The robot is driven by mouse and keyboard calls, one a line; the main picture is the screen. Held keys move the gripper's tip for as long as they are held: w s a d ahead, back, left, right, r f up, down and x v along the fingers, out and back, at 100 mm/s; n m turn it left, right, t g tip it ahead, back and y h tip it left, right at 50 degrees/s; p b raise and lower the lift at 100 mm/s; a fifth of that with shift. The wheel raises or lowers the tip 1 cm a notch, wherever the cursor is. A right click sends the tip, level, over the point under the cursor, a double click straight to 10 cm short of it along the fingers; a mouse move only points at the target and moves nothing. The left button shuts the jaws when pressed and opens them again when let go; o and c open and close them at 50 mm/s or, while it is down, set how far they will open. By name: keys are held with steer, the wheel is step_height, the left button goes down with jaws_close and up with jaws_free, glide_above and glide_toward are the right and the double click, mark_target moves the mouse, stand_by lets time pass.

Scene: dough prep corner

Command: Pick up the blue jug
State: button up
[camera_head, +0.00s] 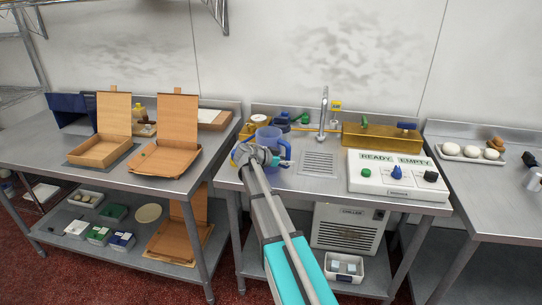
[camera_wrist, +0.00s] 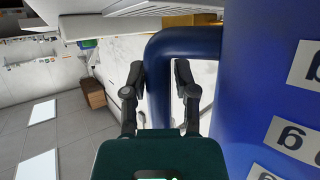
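The blue jug (camera_head: 267,137) stands on the middle steel counter, left of the sink drain, with its handle (camera_head: 286,149) to the right. In the wrist view the jug's blue wall (camera_wrist: 262,70) fills the right side, with white labels on it. My gripper (camera_head: 272,158) is at the near side of the jug, at the handle. In the wrist view my gripper's two dark fingers (camera_wrist: 159,76) lie close on either side of the handle (camera_wrist: 185,42), and it looks shut on it. The jug looks upright; its base is partly hidden by my arm.
A tap (camera_head: 323,110) and a brass-coloured box (camera_head: 380,137) stand behind and right of the jug. A white panel with coloured knobs (camera_head: 400,187) is at the right.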

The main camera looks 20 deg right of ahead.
jaws_close()
steer(key=shift+r, duration=0.1)
step_height(320, 180, up, 2)
steer(key=p, duration=0.2)
steer(key=shift+r+p, duration=0.2)
steer(key=shift+p, duration=0.15)
steer(key=s+d+r+p, duration=0.3)
steer(key=s+r+p, duration=0.7)
steer(key=s, duration=0.3)
steer(key=shift+s+r, duration=0.2)
steer(key=shift+s, duration=0.1)
steer(key=shift+d, duration=0.1)
steer(key=shift+r+p, duration=2.55)
steer(key=shift+p, duration=0.15)
